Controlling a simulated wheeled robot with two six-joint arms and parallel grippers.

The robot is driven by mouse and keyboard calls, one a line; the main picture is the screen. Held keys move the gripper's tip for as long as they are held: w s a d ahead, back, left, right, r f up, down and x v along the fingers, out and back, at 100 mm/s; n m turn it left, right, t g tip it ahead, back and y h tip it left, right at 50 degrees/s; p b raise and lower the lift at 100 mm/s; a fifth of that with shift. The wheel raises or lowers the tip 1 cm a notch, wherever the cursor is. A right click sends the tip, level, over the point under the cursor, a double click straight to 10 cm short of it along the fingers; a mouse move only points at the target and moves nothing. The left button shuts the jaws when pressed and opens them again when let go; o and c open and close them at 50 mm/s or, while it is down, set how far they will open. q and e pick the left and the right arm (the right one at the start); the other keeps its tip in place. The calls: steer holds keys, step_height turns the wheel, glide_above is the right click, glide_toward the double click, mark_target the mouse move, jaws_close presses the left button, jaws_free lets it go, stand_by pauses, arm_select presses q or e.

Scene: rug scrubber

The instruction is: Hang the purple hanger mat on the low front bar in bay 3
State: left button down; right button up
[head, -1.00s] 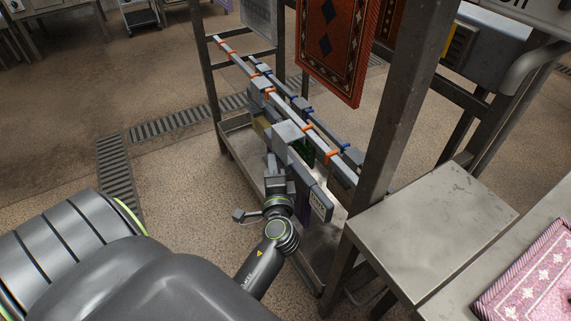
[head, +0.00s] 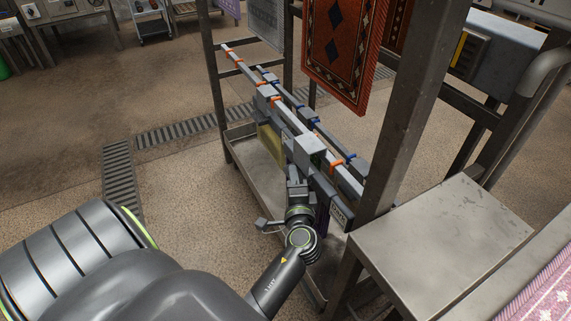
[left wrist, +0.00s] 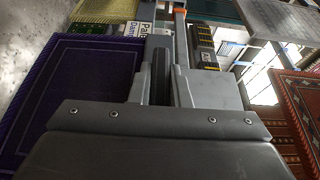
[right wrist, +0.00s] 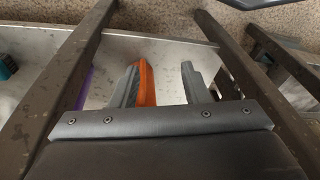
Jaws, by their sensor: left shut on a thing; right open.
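The purple hanger mat (left wrist: 75,90) hangs at the left of the left wrist view. In the head view only a dark purple sliver (head: 322,216) shows below a grey hanger bar with a white label (head: 338,214). My left gripper (head: 297,178) is shut on the mat's hanger; its fingers also show in the left wrist view (left wrist: 165,85). The hanger is close beside the low front bar (head: 243,67), which has orange clips; contact cannot be told. I cannot read the bay numbers.
A yellowish mat (head: 271,146) hangs from the front bar beyond my left gripper. A rear bar with blue clips (head: 296,106) runs behind. A red patterned mat (head: 343,50) hangs above. A thick rack post (head: 413,110) and a steel table (head: 440,235) stand close on the right.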

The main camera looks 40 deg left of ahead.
mark_target(309, 179)
arm_select(q)
steer(key=shift+w+d, duration=0.2)
steer(key=shift+w, duration=0.35)
steer(key=shift+w+d, duration=0.2)
steer(key=shift+w, duration=0.3)
steer(key=shift+w+d+b, duration=0.2)
steer(key=shift+w, duration=0.25)
steer(key=shift+w+d+b, duration=0.2)
steer(key=shift+w, duration=0.25)
steer(key=shift+f+b, duration=0.35)
steer(key=shift+b, duration=0.05)
steer(key=shift+f+b, duration=0.75)
arm_select(e)
steer(key=shift+w+a+r+t+y, duration=0.1)
steer(key=shift+w+a+r+t, duration=0.15)
steer(key=shift+r, duration=0.3)
steer(key=shift+w+a+r+t+y, duration=0.1)
steer(key=shift+w+r+t, duration=0.15)
steer(key=shift+r, duration=0.3)
steer(key=shift+w+a+r+t+y, duration=0.1)
steer(key=shift+w+a+r+t, duration=0.15)
steer(key=shift+r, duration=0.3)
steer(key=shift+s, duration=0.1)
arm_select(q)
steer(key=shift+s, duration=0.25)
steer(key=shift+f+b, duration=0.45)
arm_select(e)
steer(key=shift+f, duration=0.55)
